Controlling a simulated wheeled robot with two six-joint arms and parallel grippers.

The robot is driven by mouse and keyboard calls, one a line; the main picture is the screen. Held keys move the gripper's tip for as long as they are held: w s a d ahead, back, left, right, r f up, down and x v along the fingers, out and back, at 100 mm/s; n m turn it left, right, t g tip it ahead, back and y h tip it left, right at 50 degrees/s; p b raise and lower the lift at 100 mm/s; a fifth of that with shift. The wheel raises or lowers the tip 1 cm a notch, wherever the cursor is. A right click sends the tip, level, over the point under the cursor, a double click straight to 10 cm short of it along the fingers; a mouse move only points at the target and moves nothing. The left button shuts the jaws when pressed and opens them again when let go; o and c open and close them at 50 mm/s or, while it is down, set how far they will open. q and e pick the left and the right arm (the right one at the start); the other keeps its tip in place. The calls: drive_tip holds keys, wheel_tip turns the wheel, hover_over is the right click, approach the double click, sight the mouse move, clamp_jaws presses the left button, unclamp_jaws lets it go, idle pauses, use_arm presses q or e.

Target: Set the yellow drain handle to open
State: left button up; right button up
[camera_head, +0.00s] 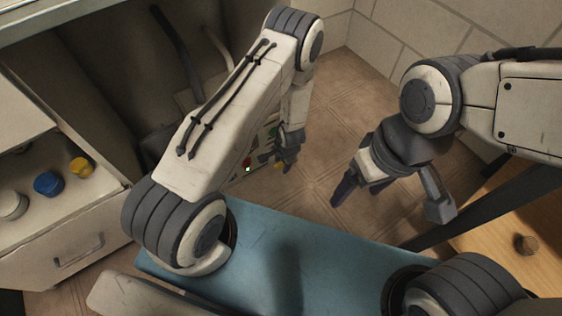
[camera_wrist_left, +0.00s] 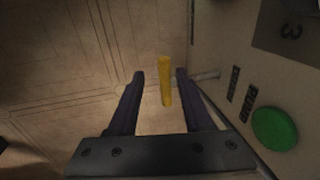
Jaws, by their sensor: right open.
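The yellow drain handle (camera_wrist_left: 165,80) is a slim bar in the left wrist view, on a grey stem (camera_wrist_left: 207,75) from the pale panel (camera_wrist_left: 215,30). Its long side runs nearly parallel to my left fingers. My left gripper (camera_wrist_left: 160,78) is open, with one finger on each side of the handle and a gap visible on both sides. In the head view my left gripper (camera_head: 286,166) points down beside the panel and hides most of the handle. My right gripper (camera_head: 358,192) is open and empty over the floor.
A drawer unit (camera_head: 65,240) with blue and yellow caps stands left. A wooden surface (camera_head: 500,245) is at right.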

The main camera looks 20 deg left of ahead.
use_arm(q)
wheel_tip(320, 180, up, 10)
drive_tip(key=s+d+p, duration=0.1)
drive_tip(key=p, duration=0.5)
drive_tip(key=shift+d+r+p, duration=0.15)
drive_tip(key=shift+d+p, duration=0.15)
drive_tip(key=shift+p, duration=0.1)
drive_tip(key=shift+s, duration=0.1)
drive_tip(key=s+d+r+h, duration=0.1)
drive_tip(key=s+d+r, duration=0.1)
drive_tip(key=d+r, duration=0.45)
drive_tip(key=s+d+r+h+p, duration=0.1)
drive_tip(key=d+r+h, duration=0.15)
drive_tip(key=r, duration=0.65)
drive_tip(key=s+d+r+h, duration=0.1)
drive_tip(key=s+d+r, duration=0.1)
drive_tip(key=d+r, duration=0.45)
drive_tip(key=s+a+r+g+y+p, duration=0.1)
drive_tip(key=s+a+r, duration=0.2)
drive_tip(key=s+r, duration=0.55)
drive_tip(key=s+a+r+y+p, duration=0.1)
drive_tip(key=s+a+r, duration=0.2)
drive_tip(key=s+r, duration=0.55)
wheel_tip(320, 180, up, 38)
drive_tip(key=p, duration=3.7)
drive_tip(key=shift+w+f+p, duration=0.25)
drive_tip(key=shift+w+p, duration=0.05)
drive_tip(key=shift+w, duration=0.15)
